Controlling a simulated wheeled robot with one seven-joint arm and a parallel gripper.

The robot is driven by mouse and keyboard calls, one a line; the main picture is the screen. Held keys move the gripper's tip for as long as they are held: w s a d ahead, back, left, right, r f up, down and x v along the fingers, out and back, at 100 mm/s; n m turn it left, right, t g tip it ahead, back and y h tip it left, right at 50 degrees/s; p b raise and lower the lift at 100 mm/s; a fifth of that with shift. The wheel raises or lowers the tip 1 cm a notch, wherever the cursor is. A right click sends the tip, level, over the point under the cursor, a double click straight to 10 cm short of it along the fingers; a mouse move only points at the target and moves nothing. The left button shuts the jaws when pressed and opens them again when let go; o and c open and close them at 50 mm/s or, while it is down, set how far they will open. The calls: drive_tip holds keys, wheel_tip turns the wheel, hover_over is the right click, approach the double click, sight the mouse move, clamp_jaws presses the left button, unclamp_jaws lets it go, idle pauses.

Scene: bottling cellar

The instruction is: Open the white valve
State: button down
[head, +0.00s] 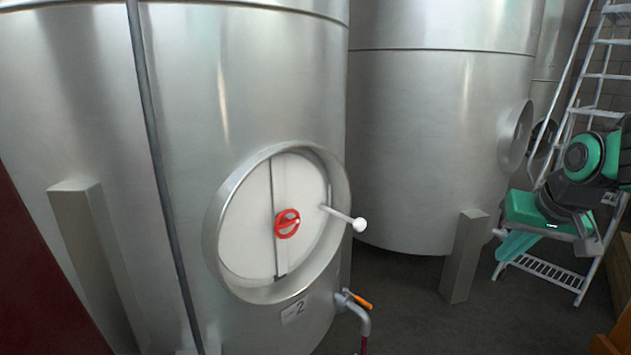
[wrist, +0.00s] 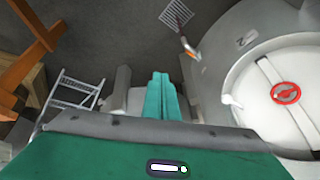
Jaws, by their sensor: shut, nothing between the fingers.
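A white ball knob (head: 359,225) sits on a short rod sticking out from the right side of a round white hatch (head: 245,222) on the near steel tank. A red handwheel (head: 287,223) is at the hatch's middle. In the wrist view, the picture is turned over, with the white knob (wrist: 228,100) left of the red wheel (wrist: 286,93). My gripper (head: 507,254) is at the right of the head view, well apart from the knob and hatch. Its teal fingers (wrist: 160,78) are together and empty, pointing down.
A small tap with an orange handle (head: 359,300) sits low on the near tank. A second steel tank (head: 435,150) stands behind. A metal ladder (head: 600,80) is behind my arm at the right. Dark open floor (head: 405,290) lies between the near tank and my gripper.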

drive_tip(key=s+d+f+g, duration=0.1)
drive_tip(key=s+f, duration=0.1)
drive_tip(key=s, duration=0.3)
drive_tip(key=s+d+f+m+g, duration=0.1)
drive_tip(key=s+d+f, duration=0.1)
drive_tip(key=s, duration=0.3)
drive_tip(key=shift+f+g, duration=0.3)
drive_tip(key=shift+f, duration=0.2)
drive_tip(key=c, duration=2.3)
unclamp_jaws()
drive_tip(key=s+f+m+g, duration=0.1)
drive_tip(key=s+f, duration=0.1)
drive_tip(key=s, duration=0.4)
drive_tip(key=s+f+g, duration=0.2)
drive_tip(key=s, duration=0.4)
drive_tip(key=shift+s+d+f+m, duration=0.15)
drive_tip(key=shift+d+f+m, duration=0.1)
drive_tip(key=shift+m, duration=0.15)
drive_tip(key=o, duration=0.6)
drive_tip(key=shift+s+f, duration=0.1)
drive_tip(key=shift+s, duration=0.25)
drive_tip(key=shift+s, duration=0.1)
